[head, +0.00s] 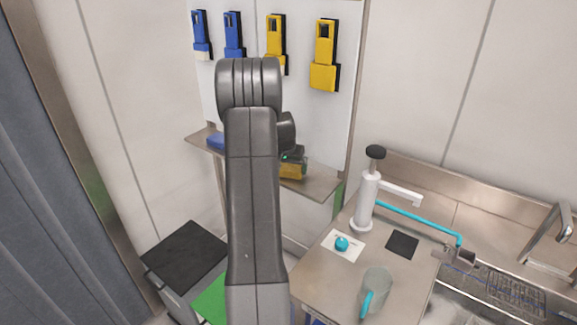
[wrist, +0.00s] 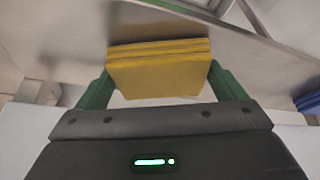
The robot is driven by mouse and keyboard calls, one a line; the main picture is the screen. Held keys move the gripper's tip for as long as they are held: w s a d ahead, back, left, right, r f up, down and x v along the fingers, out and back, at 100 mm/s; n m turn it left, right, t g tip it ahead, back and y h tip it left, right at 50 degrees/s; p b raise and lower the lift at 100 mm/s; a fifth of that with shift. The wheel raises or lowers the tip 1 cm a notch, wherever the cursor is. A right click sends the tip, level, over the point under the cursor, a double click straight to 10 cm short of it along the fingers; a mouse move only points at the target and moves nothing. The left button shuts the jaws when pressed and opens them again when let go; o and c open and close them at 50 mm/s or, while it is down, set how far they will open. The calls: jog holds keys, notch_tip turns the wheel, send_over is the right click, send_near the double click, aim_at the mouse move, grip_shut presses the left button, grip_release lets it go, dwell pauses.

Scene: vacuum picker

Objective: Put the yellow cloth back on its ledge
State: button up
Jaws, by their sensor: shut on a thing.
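The folded yellow cloth (wrist: 160,77) sits between the two green fingers of my gripper (wrist: 159,84) in the wrist view. My gripper is shut on it. In the head view the yellow cloth (head: 293,171) shows just right of my arm, under my dark gripper (head: 292,156). It is at the steel ledge (head: 320,184), over its right part. I cannot tell whether the cloth touches the ledge or hangs slightly above it. My arm hides the middle of the ledge. A blue cloth (head: 215,141) lies on the ledge's left end.
Blue and yellow holders (head: 324,58) hang on the white panel above the ledge. At right, a steel counter (head: 330,276) carries a white dispenser (head: 368,200), a clear jug (head: 376,288) and a small teal item (head: 341,243). A black-topped bin (head: 186,254) stands at lower left.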

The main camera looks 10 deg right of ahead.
jog(key=shift+f, duration=0.25)
jog(key=o, duration=0.7)
jog(key=shift+r, duration=0.1)
jog(key=shift+r, duration=0.1)
jog(key=shift+s+a+r, duration=0.1)
jog(key=shift+s+r, duration=0.05)
jog(key=shift+r, duration=0.45)
jog(key=b+v, duration=0.2)
jog(key=v, duration=0.9)
jog(key=shift+f, duration=0.1)
